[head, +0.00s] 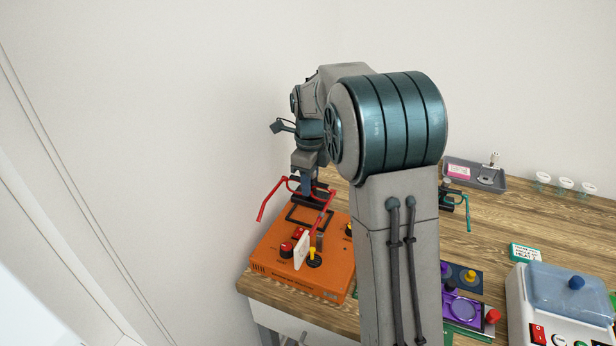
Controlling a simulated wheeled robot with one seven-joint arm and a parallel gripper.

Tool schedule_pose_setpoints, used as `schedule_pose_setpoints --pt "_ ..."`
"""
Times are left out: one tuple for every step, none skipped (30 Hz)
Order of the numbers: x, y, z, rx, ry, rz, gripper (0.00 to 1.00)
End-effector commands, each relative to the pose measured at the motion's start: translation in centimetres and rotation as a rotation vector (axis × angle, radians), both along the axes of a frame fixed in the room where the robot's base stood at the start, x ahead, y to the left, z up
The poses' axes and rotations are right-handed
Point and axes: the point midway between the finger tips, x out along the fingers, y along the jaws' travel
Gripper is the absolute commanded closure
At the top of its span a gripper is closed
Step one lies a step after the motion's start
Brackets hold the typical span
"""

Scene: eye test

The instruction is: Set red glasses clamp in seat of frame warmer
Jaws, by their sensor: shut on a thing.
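The red glasses clamp (273,197) looks like a red spectacle frame with long side arms spread to left and right. My gripper (306,187) is shut on it and holds it over the back of the orange frame warmer (275,272). A dark rectangular frame (291,217), which looks like the seat, shows on top of the warmer just below the clamp. The gap between clamp and seat is hard to judge. My fingertips are small and partly hidden by the red frame.
My arm hides the table's middle. Teal glasses on a stand (456,199), a grey tray (474,174), a purple device (462,309) and a blue-lidded machine (568,290) stand right.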

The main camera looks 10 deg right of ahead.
Motion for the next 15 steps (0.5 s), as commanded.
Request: schedule_pose_setpoints --pt "0.0 0.1 -0.4 0.0 -0.001 0.001 1.0" --pt "0.0 0.1 -0.6 -0.001 -0.001 0.002 1.0" --pt "0.0 0.1 -0.9 0.0 0.0 0.002 1.0" --pt "0.0 0.1 -1.2 0.0 0.0 0.003 1.0" --pt "0.0 0.2 -1.5 0.0 0.0 0.003 1.0" --pt "0.0 0.2 -1.8 0.0 0.0 0.003 1.0" --pt "0.0 0.2 -2.1 0.0 0.0 0.003 1.0" --pt "0.0 0.2 -2.4 0.0 0.0 0.003 1.0" --pt "0.0 0.2 -2.8 0.0 0.0 0.003 1.0" --pt "0.0 0.2 -3.1 0.001 -0.001 0.004 1.0" --pt "0.0 0.2 -3.3 0.0 0.0 0.004 1.0" --pt "0.0 0.2 -3.7 0.0 0.0 0.004 1.0" --pt "0.0 0.2 -3.9 0.0 0.0 0.004 1.0" --pt "0.0 0.2 -4.2 0.0 0.0 0.003 1.0" --pt "0.0 0.2 -4.5 0.0 0.0 0.003 1.0"
